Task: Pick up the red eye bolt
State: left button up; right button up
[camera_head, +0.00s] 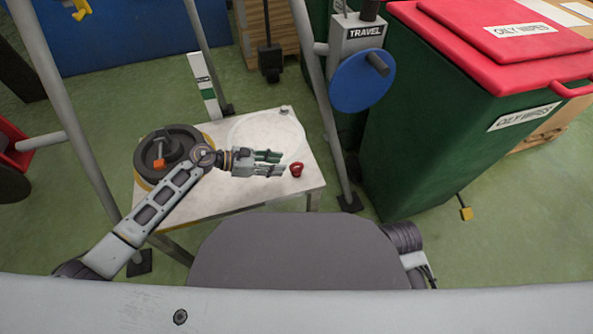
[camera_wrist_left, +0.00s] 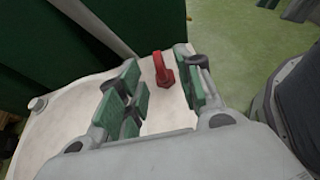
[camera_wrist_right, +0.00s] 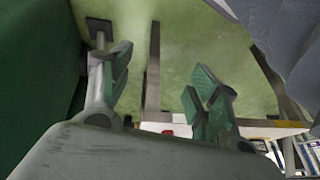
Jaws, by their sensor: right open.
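The red eye bolt (camera_head: 296,169) stands near the right edge of the pale table (camera_head: 240,196) in the head view. My left gripper (camera_head: 281,164) reaches over the table from the left, its fingertips just left of the bolt. In the left wrist view the bolt (camera_wrist_left: 163,70) shows ahead, between the lines of the two spread fingers (camera_wrist_left: 160,75), nearer the right one. The left gripper is open and empty. My right gripper (camera_wrist_right: 158,68) is open and empty in the right wrist view, away from the bolt; the head view does not show it.
A dark round wheel with an orange part (camera_head: 158,164) lies on the table's left. A pale disc (camera_head: 255,128) and a small metal knob (camera_head: 284,110) are at its back. A green bin with red lid (camera_head: 440,120) and a blue disc (camera_head: 360,82) stand to the right.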

aim_at(293, 164)
pick_arm(q)
jog(key=shift+x, duration=0.9)
jog(key=shift+w+d+f, duration=0.1)
jog(key=shift+d+f, duration=0.05)
jog(key=shift+d, duration=0.3)
pick_arm(e)
jog(key=shift+a+f, duration=0.2)
jog(key=shift+f, duration=0.6)
jog(key=shift+r, duration=0.1)
pick_arm(q)
jog(key=shift+w+d+f+b, duration=0.15)
jog(key=shift+d+f+b, duration=0.05)
jog(key=shift+d+b, duration=0.15)
jog(key=shift+b+x, duration=0.3)
jog(key=shift+x, duration=0.45)
jog(key=shift+b+x, duration=0.35)
jog(key=shift+x, duration=0.95)
jog(key=shift+w+f, duration=0.1)
jog(key=shift+w, duration=0.05)
pick_arm(e)
jog(key=f, duration=0.2)
jog(key=a+f, duration=0.1)
jog(key=shift+w+f+t+y, duration=0.15)
jog(key=shift+f+t+y, duration=0.15)
jog(key=shift+f+y, duration=0.1)
